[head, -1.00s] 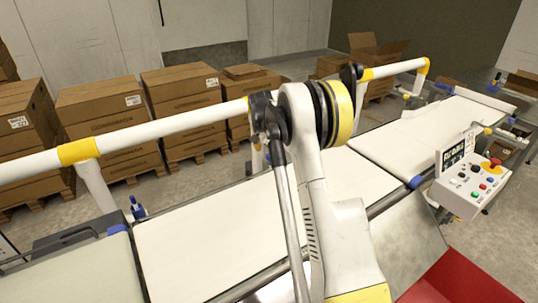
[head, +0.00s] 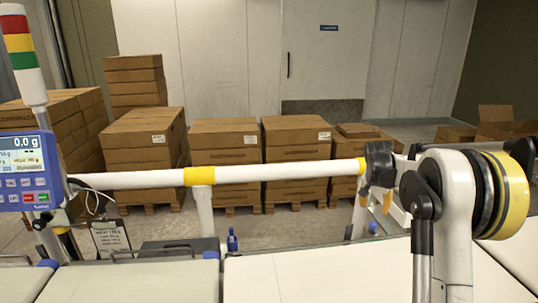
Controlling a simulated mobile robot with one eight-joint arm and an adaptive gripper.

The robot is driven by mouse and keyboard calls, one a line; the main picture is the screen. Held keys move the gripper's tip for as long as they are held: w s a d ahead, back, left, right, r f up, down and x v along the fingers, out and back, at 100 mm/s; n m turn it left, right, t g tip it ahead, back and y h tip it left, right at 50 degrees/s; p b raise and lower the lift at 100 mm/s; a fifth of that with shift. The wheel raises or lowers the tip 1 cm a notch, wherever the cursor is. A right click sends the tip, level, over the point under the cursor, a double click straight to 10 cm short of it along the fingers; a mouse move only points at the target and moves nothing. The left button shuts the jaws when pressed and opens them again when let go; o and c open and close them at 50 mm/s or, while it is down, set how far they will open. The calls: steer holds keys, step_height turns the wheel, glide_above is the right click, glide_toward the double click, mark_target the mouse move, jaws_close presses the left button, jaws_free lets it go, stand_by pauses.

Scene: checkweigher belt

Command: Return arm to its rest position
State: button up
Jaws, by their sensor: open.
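My arm stands at the right of the head view, with a white link upright and a large yellow and black joint beside it. My gripper (head: 376,199) shows left of that joint, dark with orange-yellow fingertips pointing down. It is open, and I see nothing between its fingers. It appears in front of the right part of the white guard rail (head: 270,174); I cannot tell the gap between them. Part of the wrist is hidden behind my own arm links.
The conveyor belt (head: 310,277) runs along the bottom. A blue weigher display (head: 27,165) reads 0.0 g at left, below a red, yellow and green stack light (head: 20,45). Cartons (head: 225,142) on pallets stand behind the rail. A dark case (head: 165,250) sits near the belt.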

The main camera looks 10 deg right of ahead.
steer(key=s+a+r+n+t+y, duration=0.1)
steer(key=s+a+r+n, duration=0.1)
steer(key=s+a+r, duration=0.6)
steer(key=s+a+r+n+t, duration=0.15)
steer(key=s+a+r, duration=0.35)
steer(key=a, duration=0.6)
steer(key=s+a+f+n+t+y, duration=0.1)
steer(key=s+a+f+n, duration=0.2)
steer(key=s+a, duration=0.3)
steer(key=s+a+f+n+y, duration=0.1)
steer(key=s+a+f+n, duration=0.2)
steer(key=s+a, duration=0.4)
steer(key=s, duration=0.9)
steer(key=shift+a+t, duration=0.2)
steer(key=shift+t, duration=0.15)
steer(key=shift+s+d, duration=0.1)
stand_by(1.2)
